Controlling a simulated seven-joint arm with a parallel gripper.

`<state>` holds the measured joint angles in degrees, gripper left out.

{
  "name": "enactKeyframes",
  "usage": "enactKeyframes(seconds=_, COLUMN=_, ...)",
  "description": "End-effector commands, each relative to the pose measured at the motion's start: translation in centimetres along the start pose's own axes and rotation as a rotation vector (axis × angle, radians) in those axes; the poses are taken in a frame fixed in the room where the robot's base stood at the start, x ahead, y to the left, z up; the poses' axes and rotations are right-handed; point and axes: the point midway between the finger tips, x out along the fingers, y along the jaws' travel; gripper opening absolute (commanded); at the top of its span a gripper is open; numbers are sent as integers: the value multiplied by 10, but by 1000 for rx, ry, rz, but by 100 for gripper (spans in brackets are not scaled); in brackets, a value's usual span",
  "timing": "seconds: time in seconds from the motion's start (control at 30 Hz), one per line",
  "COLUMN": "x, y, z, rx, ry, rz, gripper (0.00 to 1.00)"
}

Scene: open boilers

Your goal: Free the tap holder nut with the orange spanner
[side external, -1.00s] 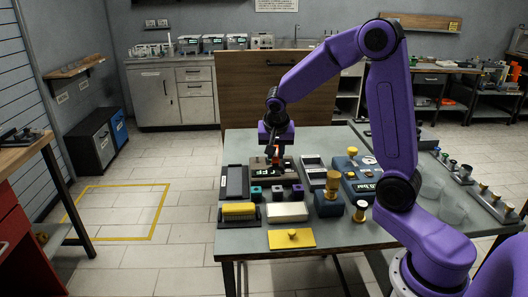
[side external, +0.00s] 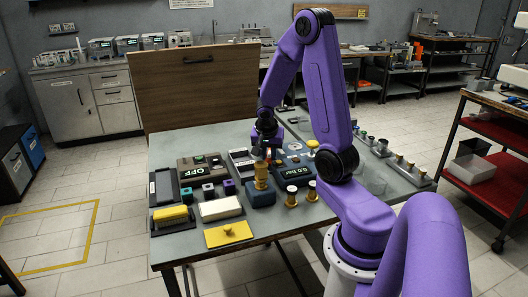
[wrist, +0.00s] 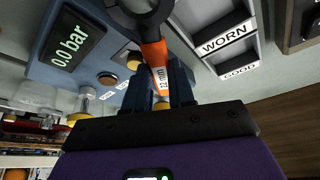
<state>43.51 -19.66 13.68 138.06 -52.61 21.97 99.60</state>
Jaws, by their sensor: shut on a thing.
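My gripper (wrist: 168,92) is shut on the orange spanner (wrist: 158,62), marked 12 mm. The spanner's dark head (wrist: 146,8) reaches away from the fingers to the top edge of the wrist view, partly cut off. In the side view my gripper (side external: 267,152) is low over the table, just behind the tall brass fitting (side external: 261,176) on a dark blue block. The blue unit with a 0.0 bar display (wrist: 72,38) lies beside the spanner in the wrist view. I cannot make out the tap holder nut or whether the spanner touches it.
A tray marked WORN and GOOD (wrist: 228,42) lies beside the spanner. The OFF box (side external: 200,168), small cubes, a yellow brush (side external: 172,215), a white block (side external: 220,208) and a yellow plate (side external: 229,234) crowd the table. Two brass-based knobs (side external: 292,196) stand at the right.

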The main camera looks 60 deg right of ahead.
Motion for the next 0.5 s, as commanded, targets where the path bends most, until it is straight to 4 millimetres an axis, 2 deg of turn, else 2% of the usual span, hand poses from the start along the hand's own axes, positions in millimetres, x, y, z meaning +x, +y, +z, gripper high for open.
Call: enactKeyframes(seconds=0.5, x=-11, y=-1, z=25, rx=-5, ry=1, rz=-2, gripper=0)
